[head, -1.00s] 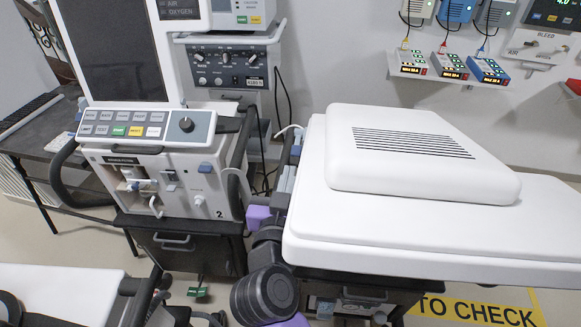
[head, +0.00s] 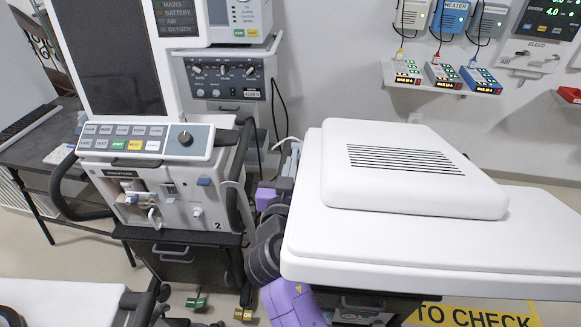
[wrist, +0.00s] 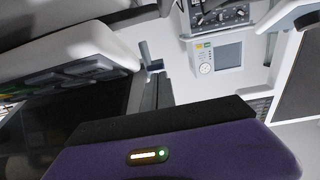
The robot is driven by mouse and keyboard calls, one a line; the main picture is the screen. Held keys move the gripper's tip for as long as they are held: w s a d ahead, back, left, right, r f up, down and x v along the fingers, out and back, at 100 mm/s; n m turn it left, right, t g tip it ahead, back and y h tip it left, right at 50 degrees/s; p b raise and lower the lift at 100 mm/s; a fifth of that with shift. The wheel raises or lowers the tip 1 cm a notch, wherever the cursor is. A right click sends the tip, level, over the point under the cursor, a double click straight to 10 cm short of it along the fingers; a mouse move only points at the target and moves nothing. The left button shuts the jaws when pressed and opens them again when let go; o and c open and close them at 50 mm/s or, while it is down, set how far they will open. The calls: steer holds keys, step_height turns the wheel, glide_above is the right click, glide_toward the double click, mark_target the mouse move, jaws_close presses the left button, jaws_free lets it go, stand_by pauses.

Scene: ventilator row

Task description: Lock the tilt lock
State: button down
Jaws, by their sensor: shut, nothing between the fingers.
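I cannot single out the tilt lock with certainty. The ventilator marked 2 (head: 165,195) stands at left centre in the head view, its button panel (head: 145,140) tilted below a dark screen (head: 118,60). A small blue-grey knob (head: 203,181) sits on its front. In the wrist view a blue-grey lever-like part (wrist: 150,62) shows beside a pale button panel (wrist: 85,75). My gripper (wrist: 165,122) shows as a purple and black body across the bottom of the wrist view. It is shut and empty, with no separate fingertips visible. It appears clear of the lever-like part.
A large white padded surface (head: 410,240) with a vented white block (head: 410,165) fills the right of the head view, close to my arm. A grey table (head: 40,150) stands at left. Another white surface (head: 60,300) is at lower left. Wall devices (head: 445,75) hang at back right.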

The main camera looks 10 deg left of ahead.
steer(key=shift+f, duration=0.15)
steer(key=f+b, duration=0.1)
steer(key=b, duration=0.4)
steer(key=shift+t, duration=0.4)
steer(key=f+t+b, duration=0.1)
steer(key=b, duration=0.7)
steer(key=shift+w+f+t+b, duration=0.1)
steer(key=shift+f+t+b, duration=0.35)
steer(key=shift+b, duration=2)
